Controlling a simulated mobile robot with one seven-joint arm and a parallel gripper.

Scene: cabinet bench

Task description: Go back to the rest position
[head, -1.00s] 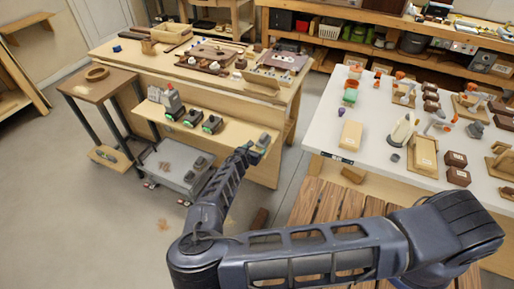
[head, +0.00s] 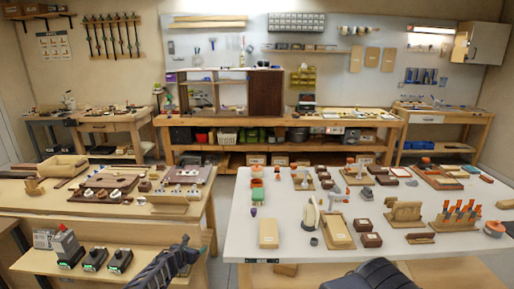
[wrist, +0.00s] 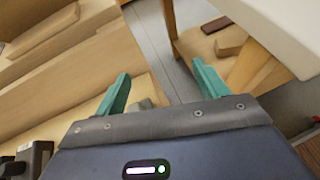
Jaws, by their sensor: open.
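My gripper shows in the wrist view with two green fingers (wrist: 160,90) spread apart and nothing between them. Below the fingers in the wrist view are the grey floor and the wooden bench side.
The white table (head: 400,249) on the right holds many small wooden, orange and dark items. The wooden bench (head: 30,203) on the left carries trays, and its lower shelf (head: 35,261) holds several dark devices (head: 95,258). A cabinet (head: 265,95) stands on the back bench.

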